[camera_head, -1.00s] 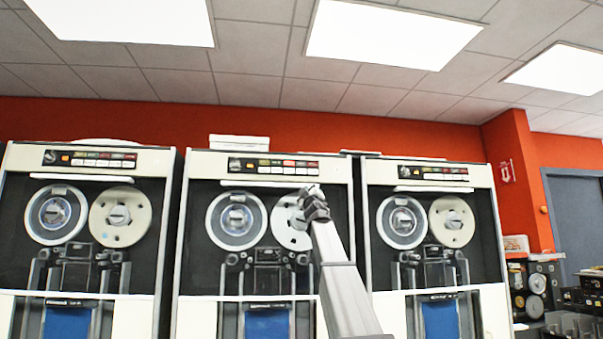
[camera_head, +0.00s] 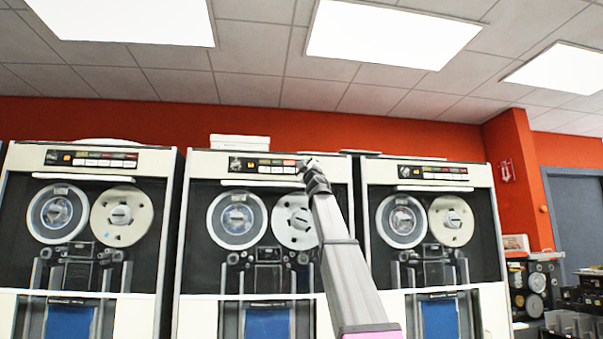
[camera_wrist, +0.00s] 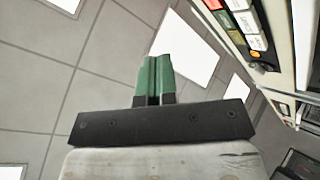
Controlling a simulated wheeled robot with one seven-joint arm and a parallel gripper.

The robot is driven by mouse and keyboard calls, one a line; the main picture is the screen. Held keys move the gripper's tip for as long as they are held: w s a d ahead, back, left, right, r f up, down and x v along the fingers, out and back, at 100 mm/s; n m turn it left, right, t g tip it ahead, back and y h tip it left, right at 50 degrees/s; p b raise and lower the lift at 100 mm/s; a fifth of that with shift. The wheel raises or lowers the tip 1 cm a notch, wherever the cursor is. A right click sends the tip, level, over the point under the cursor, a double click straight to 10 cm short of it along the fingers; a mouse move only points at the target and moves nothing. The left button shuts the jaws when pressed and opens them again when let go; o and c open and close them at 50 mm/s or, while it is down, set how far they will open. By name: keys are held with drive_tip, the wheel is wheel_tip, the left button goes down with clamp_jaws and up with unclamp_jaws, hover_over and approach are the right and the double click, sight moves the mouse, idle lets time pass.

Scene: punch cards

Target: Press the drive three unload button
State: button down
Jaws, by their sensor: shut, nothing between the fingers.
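Three tape drives stand in a row in the head view: a left one (camera_head: 160,185), a middle one (camera_head: 195,165) and a right one (camera_head: 375,172). Each has a dark button strip near its top; no drive numbers or button labels are readable. My gripper (camera_head: 306,163) overlaps the right end of the middle drive's button strip (camera_head: 262,165) and hides its last buttons. In the wrist view, the green fingers of my gripper (camera_wrist: 155,62) are shut and empty. There, a button strip (camera_wrist: 243,28) with red, white, green and orange keys is at upper right, apart from the fingers in the picture.
White boxes (camera_head: 240,142) lie on top of the middle drive. The drives' reels (camera_head: 237,219) sit below the button strips. Shelved equipment (camera_head: 535,285) and a grey door (camera_head: 577,215) are at the right. Ceiling lights are overhead.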

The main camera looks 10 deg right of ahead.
drive_tip(key=w, duration=0.8)
drive_tip(key=shift+w, duration=0.15)
idle(2.0)
drive_tip(key=shift+w, duration=0.4)
